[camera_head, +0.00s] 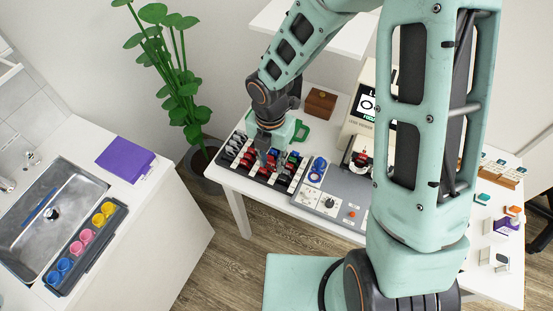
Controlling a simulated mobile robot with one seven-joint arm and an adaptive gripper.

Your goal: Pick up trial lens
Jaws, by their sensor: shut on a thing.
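A black lens tray (232,152) with white dividers stands at the left end of the white table. Rows of small dark, red, blue and green trial lenses (246,160) stand in it. My gripper (268,160) points down into the middle of the tray, among the lenses. It is shut on a trial lens there, but its fingers and neighbouring lenses hide most of that lens. I cannot tell its colour or whether it is clear of its slot.
A grey console (329,204) with a blue lens holder and knob adjoins the tray. A brown box (320,102) and a lit chart display (367,105) stand behind. Small coloured items lie at right, partly behind my arm. A sink counter with a purple folder (125,158) is at left.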

